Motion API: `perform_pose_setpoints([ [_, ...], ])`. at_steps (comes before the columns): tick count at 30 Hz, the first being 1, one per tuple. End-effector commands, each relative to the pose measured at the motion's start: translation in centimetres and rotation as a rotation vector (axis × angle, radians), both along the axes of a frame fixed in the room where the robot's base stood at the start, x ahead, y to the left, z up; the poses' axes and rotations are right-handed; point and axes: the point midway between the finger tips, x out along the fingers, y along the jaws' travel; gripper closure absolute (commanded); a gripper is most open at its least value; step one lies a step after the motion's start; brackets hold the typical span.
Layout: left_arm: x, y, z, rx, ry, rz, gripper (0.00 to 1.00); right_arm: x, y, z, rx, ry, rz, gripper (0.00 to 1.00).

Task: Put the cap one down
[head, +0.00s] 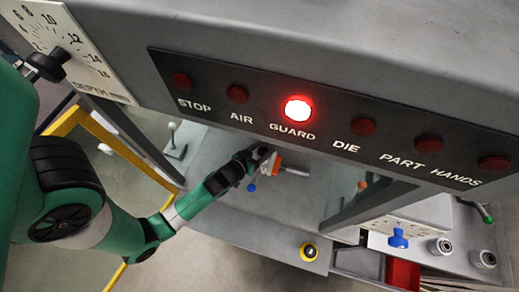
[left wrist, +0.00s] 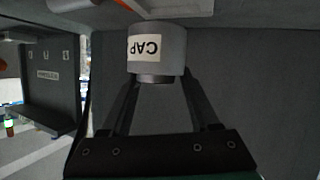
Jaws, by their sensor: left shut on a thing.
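A grey cylinder with a white label reading "CAP" (left wrist: 172,48) is between the fingers of my left gripper (left wrist: 160,75) in the left wrist view. The label appears upside down there. The left gripper is shut on this cap. In the head view the left gripper (head: 264,153) reaches under the machine's front panel, above a grey surface. The cap cannot be made out clearly in the head view. My right gripper is not in view.
The front panel (head: 330,130) has a lit red GUARD lamp (head: 298,110). An orange and white part (head: 276,166) and a blue knob (head: 252,187) lie close to the gripper. A yellow frame (head: 120,148) stands left.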

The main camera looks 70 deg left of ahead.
Motion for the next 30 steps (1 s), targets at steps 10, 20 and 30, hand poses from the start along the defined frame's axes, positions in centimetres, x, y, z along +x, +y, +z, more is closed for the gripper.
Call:
perform_pose_setpoints([
  [10,0.0,0.3,-4.1,-0.001,0.002,0.001,1.0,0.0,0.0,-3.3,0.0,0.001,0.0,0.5],
  [20,-0.1,0.2,-4.2,-0.006,0.009,0.002,0.08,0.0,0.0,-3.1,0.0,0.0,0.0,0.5],
  [30,-0.2,0.2,-3.7,-0.001,0.003,0.0,0.08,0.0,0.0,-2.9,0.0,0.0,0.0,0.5],
])
